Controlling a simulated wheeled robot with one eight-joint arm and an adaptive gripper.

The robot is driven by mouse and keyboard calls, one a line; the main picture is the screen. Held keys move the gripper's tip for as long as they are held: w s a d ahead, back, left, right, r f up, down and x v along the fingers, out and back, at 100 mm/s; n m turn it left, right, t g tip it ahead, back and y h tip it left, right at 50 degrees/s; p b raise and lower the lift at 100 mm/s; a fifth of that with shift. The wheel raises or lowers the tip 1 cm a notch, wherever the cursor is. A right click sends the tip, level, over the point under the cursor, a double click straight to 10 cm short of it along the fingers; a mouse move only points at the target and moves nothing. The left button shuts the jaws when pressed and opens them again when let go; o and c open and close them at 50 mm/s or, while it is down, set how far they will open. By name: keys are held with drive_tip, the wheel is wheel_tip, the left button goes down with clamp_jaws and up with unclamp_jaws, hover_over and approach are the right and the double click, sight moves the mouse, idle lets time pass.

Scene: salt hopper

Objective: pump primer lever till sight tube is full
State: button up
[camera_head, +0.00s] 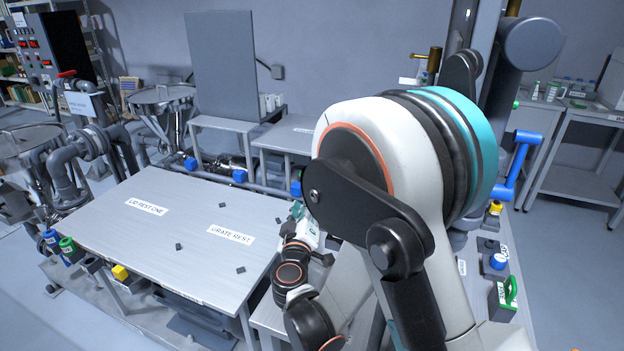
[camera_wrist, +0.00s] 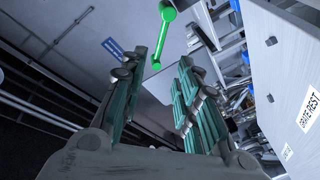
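A green lever-like bar (camera_wrist: 162,38) with a round end shows in the wrist view, above and beyond my fingertips and apart from them. I cannot tell whether it is the primer lever. My gripper (camera_wrist: 158,70) has its two teal fingers spread, with nothing visible between them. In the head view my gripper (camera_head: 304,225) is partly hidden by my arm, beside the right edge of the steel table. A blue bent handle (camera_head: 517,165) stands at the right in the head view, and its label cannot be read. I cannot make out the sight tube in either view.
The steel table (camera_head: 165,245) carries labels "LID REST ONE" and "GRATE REST" and a few small dark pieces. A green-handled block (camera_head: 505,297) sits at the lower right. My arm blocks the middle.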

drive_tip(key=w+b, duration=0.1)
drive_tip(key=w, duration=0.3)
drive_tip(key=w+b, duration=0.1)
drive_tip(key=w, duration=0.3)
drive_tip(key=w+d+b, duration=0.1)
drive_tip(key=w, duration=0.3)
drive_tip(key=shift+w, duration=0.4)
clamp_jaws()
